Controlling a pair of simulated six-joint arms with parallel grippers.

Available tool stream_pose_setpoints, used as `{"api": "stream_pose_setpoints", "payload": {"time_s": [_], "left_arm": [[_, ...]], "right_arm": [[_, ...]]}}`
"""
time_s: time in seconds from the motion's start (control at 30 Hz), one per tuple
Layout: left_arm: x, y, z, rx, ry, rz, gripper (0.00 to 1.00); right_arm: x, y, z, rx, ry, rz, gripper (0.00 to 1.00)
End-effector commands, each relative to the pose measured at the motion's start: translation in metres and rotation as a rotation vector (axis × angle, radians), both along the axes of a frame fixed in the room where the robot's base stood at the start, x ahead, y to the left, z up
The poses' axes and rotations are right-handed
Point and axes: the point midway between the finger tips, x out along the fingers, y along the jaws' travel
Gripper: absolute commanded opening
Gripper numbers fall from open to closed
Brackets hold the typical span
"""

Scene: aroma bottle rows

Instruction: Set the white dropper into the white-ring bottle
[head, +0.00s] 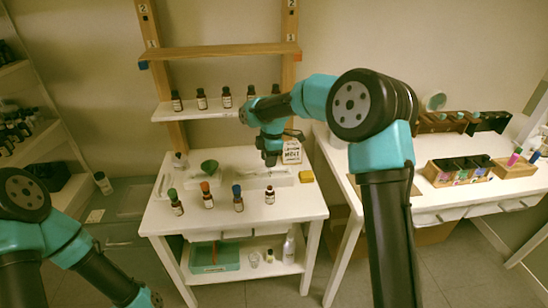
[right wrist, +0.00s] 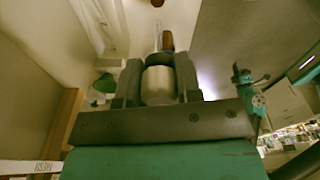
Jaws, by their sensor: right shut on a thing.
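The white dropper (right wrist: 158,85) is between the fingers of my right gripper (right wrist: 159,82) in the right wrist view. Its pale bulb and dark collar show, with a thin clear stem beyond. In the head view my right gripper (head: 270,158) is above the back part of the table, and the dropper cannot be made out there. A small brown bottle (head: 270,195) with a pale label, apparently the white-ring bottle, stands upright at the right end of the front row, below the gripper and apart from it.
Bottles with green (head: 175,202), orange (head: 207,195) and blue (head: 238,198) tops stand left of it. Behind are a white tray (head: 228,182), a green bowl (head: 209,167), a yellow block (head: 306,176) and a sign (head: 292,152). A shelf (head: 215,110) holds more bottles.

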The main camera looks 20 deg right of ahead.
Motion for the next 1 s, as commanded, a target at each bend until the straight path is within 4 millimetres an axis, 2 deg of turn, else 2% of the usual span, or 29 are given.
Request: {"api": "stream_pose_setpoints", "payload": {"time_s": [0.37, 1.0], "left_arm": [[0.000, 0.000, 0.000, 0.000, 0.000, 0.000, 0.43], [0.000, 0.000, 0.000, 0.000, 0.000, 0.000, 0.43]], "right_arm": [[0.000, -0.001, -0.005, 0.000, 0.000, 0.002, 0.26], [0.000, -0.001, -0.037, -0.001, 0.000, 0.002, 0.26]]}}
